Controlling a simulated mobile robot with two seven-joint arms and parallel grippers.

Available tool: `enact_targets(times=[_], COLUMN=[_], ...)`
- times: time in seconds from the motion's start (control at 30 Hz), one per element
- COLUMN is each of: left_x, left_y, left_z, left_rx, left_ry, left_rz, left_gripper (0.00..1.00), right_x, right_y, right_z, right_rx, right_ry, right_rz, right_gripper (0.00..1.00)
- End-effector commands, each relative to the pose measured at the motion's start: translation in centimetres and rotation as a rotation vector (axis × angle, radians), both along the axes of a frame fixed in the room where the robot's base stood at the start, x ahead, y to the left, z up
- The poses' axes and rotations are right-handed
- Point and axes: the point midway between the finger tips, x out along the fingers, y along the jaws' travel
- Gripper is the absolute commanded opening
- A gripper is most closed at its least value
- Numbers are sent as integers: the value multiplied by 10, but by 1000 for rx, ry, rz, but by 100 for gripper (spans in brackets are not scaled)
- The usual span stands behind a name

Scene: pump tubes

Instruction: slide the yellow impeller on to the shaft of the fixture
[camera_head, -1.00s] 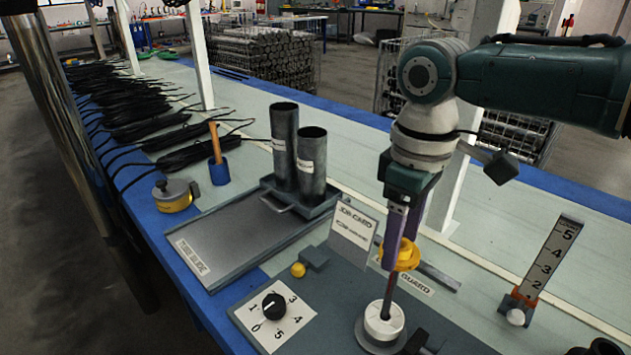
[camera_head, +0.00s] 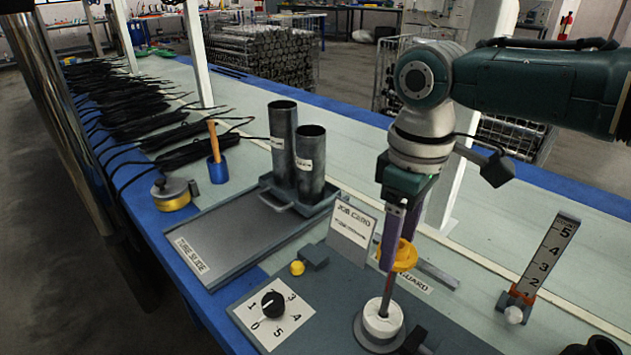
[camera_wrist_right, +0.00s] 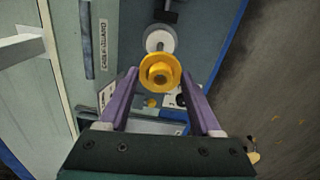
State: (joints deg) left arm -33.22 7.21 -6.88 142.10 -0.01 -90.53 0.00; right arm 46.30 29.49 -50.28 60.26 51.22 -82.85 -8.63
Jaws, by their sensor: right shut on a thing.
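My right gripper (camera_head: 394,252) points down with its purple fingers on either side of the yellow impeller (camera_head: 405,259), shut on it. The fixture's dark shaft (camera_head: 388,297) stands upright from a white collar (camera_head: 383,322) on a round grey base. The impeller is at the upper part of the shaft, well above the collar. The fingers hide the shaft's top, so I cannot tell whether the impeller is around it or just above. In the right wrist view the impeller (camera_wrist_right: 160,73) sits between both fingertips, with the white collar (camera_wrist_right: 160,39) beyond it. My left gripper is not in view.
A job card (camera_head: 352,225) stands behind the fixture, left of my gripper. A dial plate (camera_head: 290,325) and a small yellow ball (camera_head: 297,267) lie to the left. A tray (camera_head: 215,250) with two dark tubes is farther back. A numbered scale (camera_head: 550,255) stands at the right.

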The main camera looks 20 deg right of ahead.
Motion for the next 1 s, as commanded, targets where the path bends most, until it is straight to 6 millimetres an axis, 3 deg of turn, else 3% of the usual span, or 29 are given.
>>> enact_targets(times=[0.9,0.93,1.0], left_x=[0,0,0], left_y=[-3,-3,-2], left_z=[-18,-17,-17], left_rx=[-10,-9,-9], left_ry=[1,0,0], left_rz=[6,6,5], left_gripper=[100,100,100], right_x=[0,0,0], right_y=[0,0,0], right_z=[-24,-23,-23], right_rx=[0,0,0], right_ry=[0,0,0], right_rz=[1,1,1], right_gripper=[13,67,75])
